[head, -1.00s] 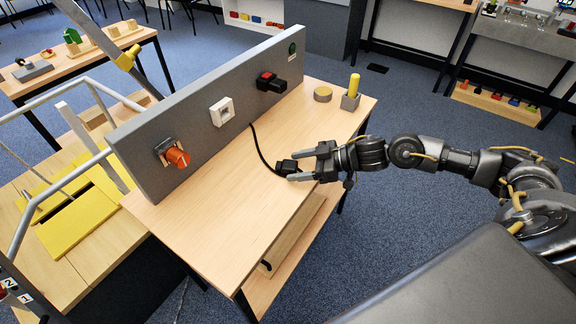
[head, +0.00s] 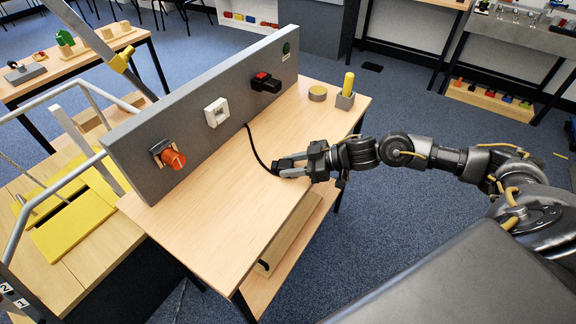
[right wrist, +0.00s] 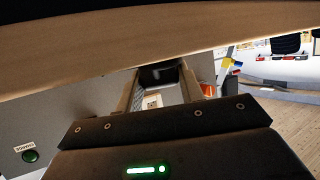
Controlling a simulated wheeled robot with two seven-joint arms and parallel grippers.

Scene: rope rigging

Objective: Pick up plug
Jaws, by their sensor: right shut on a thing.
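The black plug (head: 276,168) is at the right part of the wooden table, on the end of a black cable (head: 253,148) that runs to the grey upright panel. My right gripper (head: 284,168) is shut on the plug, its fingers on either side of it, low over the table top. In the right wrist view the dark plug (right wrist: 160,75) shows between the two fingers. Whether it touches the table I cannot tell. My left gripper is not in view.
The grey panel (head: 150,135) carries an orange round fitting (head: 172,159), a white socket (head: 217,112), a black-and-red fitting (head: 265,82) and a green button (head: 286,48). A yellow peg in a grey block (head: 345,101) and a round tin (head: 318,93) stand at the table's back. The front table top is clear.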

